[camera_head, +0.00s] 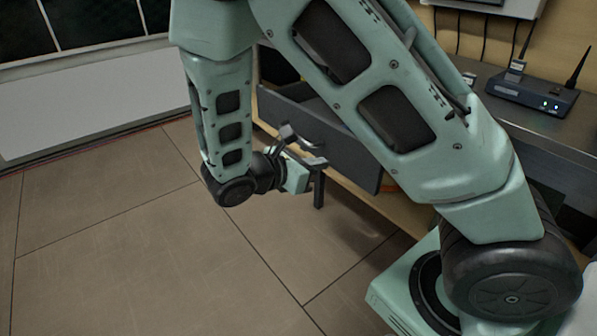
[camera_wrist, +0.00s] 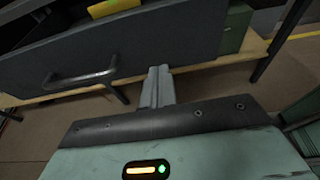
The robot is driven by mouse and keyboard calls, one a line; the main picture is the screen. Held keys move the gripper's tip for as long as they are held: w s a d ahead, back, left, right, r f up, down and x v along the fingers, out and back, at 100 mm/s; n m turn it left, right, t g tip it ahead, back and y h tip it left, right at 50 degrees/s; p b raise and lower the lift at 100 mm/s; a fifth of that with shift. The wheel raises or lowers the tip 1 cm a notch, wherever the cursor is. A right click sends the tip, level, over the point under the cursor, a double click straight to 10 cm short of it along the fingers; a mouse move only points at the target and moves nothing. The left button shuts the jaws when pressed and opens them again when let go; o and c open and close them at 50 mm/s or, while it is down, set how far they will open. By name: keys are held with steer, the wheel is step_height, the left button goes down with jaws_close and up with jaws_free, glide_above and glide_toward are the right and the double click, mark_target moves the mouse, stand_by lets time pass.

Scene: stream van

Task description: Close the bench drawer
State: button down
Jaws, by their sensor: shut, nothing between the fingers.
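The bench drawer (camera_head: 345,152) has a dark grey front and stands open, pulled out from under the bench; part of its inside shows behind the front. In the wrist view the drawer front (camera_wrist: 150,42) spans the upper picture, with a bar handle (camera_wrist: 80,78) to the left of my fingers. My gripper (camera_wrist: 160,72) is shut and empty. Its fingertips point at the lower part of the front, right of the handle; I cannot tell whether they touch it. In the head view my gripper (camera_head: 316,163) is close in front of the drawer, and my arm hides part of it.
A router (camera_head: 533,92) with antennas stands on the bench top (camera_head: 490,78) at the right. A yellow item (camera_wrist: 112,8) shows above the drawer front, and a green box (camera_wrist: 236,28) is to its right. The tiled floor (camera_head: 110,240) at the left is clear.

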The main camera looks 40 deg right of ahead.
mark_target(344, 155)
steer(key=x, duration=0.2)
steer(key=r+b+x, duration=0.1)
steer(key=x, duration=0.2)
steer(key=shift+d, duration=0.2)
